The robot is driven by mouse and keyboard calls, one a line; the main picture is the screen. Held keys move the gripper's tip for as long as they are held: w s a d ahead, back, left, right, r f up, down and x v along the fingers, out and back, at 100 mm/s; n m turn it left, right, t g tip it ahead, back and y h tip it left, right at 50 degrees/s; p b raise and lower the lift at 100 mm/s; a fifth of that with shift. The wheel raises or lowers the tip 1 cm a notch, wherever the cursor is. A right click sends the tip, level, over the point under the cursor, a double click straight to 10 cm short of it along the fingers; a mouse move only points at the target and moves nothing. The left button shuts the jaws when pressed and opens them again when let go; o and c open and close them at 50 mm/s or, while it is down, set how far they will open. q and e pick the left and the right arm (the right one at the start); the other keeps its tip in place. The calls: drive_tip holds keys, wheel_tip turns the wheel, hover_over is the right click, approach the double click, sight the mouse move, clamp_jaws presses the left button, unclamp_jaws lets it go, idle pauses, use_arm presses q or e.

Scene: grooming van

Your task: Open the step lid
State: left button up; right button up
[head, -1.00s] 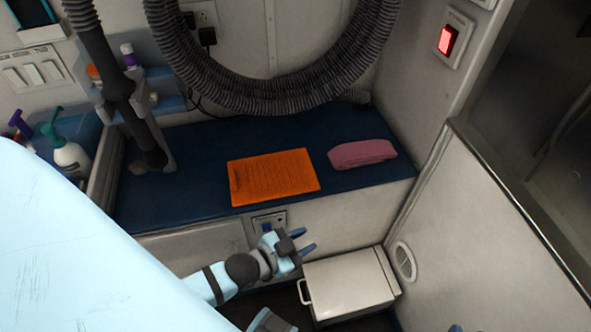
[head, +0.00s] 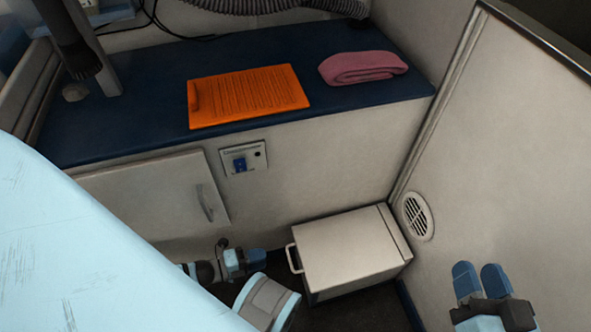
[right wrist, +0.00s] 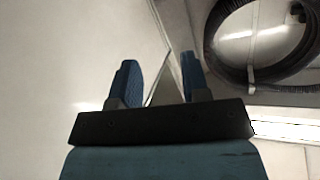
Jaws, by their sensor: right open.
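The step (head: 350,250) is a white box on the dark floor against the bench front, with its flat lid closed on top. A pale handle (head: 293,258) sticks out at its left end. My left gripper (head: 243,262) is low beside the step, left of the handle and apart from it; its finger gap is not clear. My right gripper (head: 479,272) is open and empty at the lower right, in front of the partition and right of the step. Its two blue fingers also show apart in the right wrist view (right wrist: 158,80), with nothing between them.
A blue bench top (head: 150,130) holds an orange mat (head: 248,95) and a folded pink towel (head: 362,67). A cabinet door (head: 150,195) and a white partition with a round vent (head: 418,216) flank the step. A light-blue surface (head: 70,250) fills the lower left.

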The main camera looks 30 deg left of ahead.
sight(291, 261)
use_arm(q)
wheel_tip(291, 261, down, 4)
drive_tip(key=s+a+f+m+g, duration=0.1)
drive_tip(key=s+a+m, duration=0.1)
drive_tip(key=s, duration=0.1)
drive_tip(key=shift+m, duration=0.4)
drive_tip(key=b+x, duration=0.5)
drive_tip(key=x, duration=0.8)
drive_tip(key=shift+d, duration=0.3)
use_arm(e)
drive_tip(key=n, duration=0.1)
drive_tip(key=w+n, duration=0.1)
drive_tip(key=w+t, duration=0.1)
drive_tip(key=shift+w+d+f+n+y, duration=0.1)
drive_tip(key=shift+d+f+n+y, duration=0.25)
drive_tip(key=shift+d+n+y, duration=0.05)
use_arm(q)
clamp_jaws()
